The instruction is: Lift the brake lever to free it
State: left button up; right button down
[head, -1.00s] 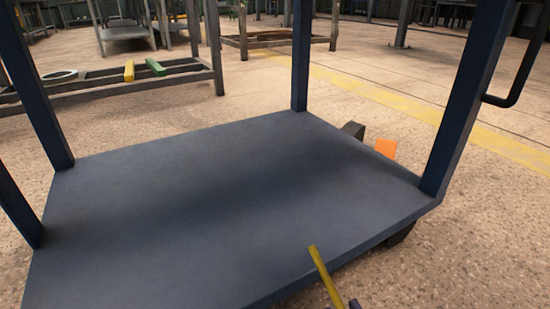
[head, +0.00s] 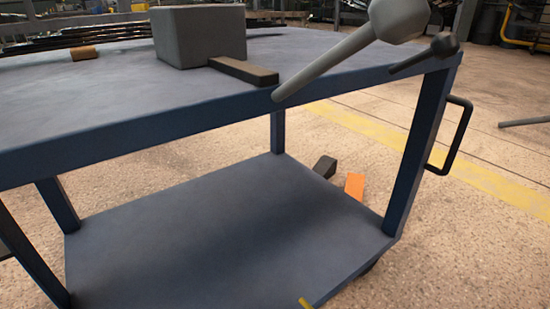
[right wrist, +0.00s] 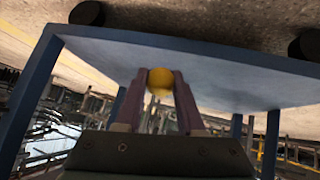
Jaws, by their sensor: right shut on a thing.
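The yellow brake lever shows only as a short tip (head: 305,303) at the bottom edge of the head view, by the front edge of the cart's lower shelf. In the right wrist view its round yellow end (right wrist: 160,82) sits between the two purple fingers of my right gripper (right wrist: 160,78), which is shut on it. The rest of the lever is hidden or out of frame. The blue cart (head: 230,235) stands on its wheels. My left gripper is in neither view.
An orange piece (head: 355,186) is low behind the lower shelf.

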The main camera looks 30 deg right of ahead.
jog(key=r+p, duration=0.1)
jog(key=w+r+p, duration=0.1)
jog(key=r, duration=0.1)
jog(key=shift+r, duration=0.3)
jog(key=shift+w+r+p, duration=0.3)
jog(key=shift+r+p, duration=0.2)
jog(key=shift+p, duration=0.1)
jog(key=shift+w+r, duration=0.1)
jog(key=c, duration=0.9)
grip_release()
jog(key=o, duration=0.3)
jog(key=shift+w, duration=0.2)
jog(key=shift+o, duration=0.3)
jog(key=shift+s, duration=0.15)
jog(key=shift+s, duration=0.1)
